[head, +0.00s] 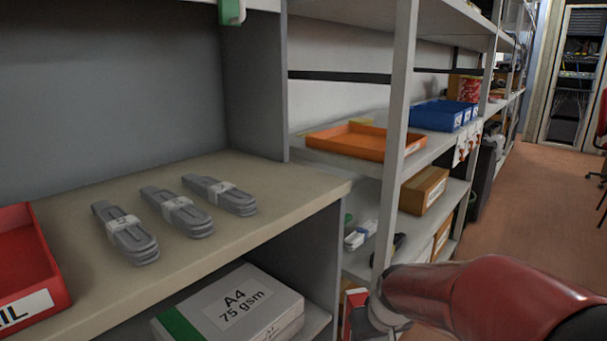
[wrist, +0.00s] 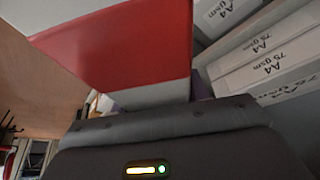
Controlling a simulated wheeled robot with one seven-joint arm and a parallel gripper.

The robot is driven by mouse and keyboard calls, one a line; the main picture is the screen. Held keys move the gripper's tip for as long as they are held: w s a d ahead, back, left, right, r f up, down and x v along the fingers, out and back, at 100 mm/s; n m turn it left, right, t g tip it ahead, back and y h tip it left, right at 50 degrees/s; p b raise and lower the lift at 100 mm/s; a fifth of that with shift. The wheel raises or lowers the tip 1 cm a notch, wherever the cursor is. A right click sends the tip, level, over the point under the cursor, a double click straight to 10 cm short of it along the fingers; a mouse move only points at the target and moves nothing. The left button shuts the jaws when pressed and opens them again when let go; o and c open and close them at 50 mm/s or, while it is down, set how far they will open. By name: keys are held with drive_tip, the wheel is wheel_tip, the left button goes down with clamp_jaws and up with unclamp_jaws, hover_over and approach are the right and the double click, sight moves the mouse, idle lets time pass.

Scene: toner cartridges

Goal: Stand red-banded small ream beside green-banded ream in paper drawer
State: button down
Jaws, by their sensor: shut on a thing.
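The red-banded ream (wrist: 120,50), white with a broad red band, fills the upper left of the wrist view. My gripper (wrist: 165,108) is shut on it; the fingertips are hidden. In the head view a red and white part of the ream (head: 352,303) shows at the bottom, beside my gripper (head: 378,318), right of the shelf unit. The green-banded ream (head: 235,304), labelled A4 75 gsm, lies flat in the compartment under the beige shelf, left of my gripper. White A4 75 gsm packs (wrist: 265,62) show at the right of the wrist view. I cannot make out the drawer's edges.
Three banded grey bundles (head: 178,211) and a red tray (head: 28,262) are on the beige shelf (head: 255,240) above the ream. A metal rack post (head: 393,150) stands behind my gripper. An orange tray (head: 352,142) and blue bin (head: 443,115) sit on the rack.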

drive_tip(key=w+d+f+m, duration=0.1)
drive_tip(key=w+f, duration=0.2)
drive_tip(key=f, duration=0.3)
drive_tip(key=w+d+f+m, duration=0.1)
drive_tip(key=w+f, duration=0.3)
drive_tip(key=f, duration=0.3)
drive_tip(key=shift+f+h, duration=0.25)
drive_tip(key=shift+h, duration=0.15)
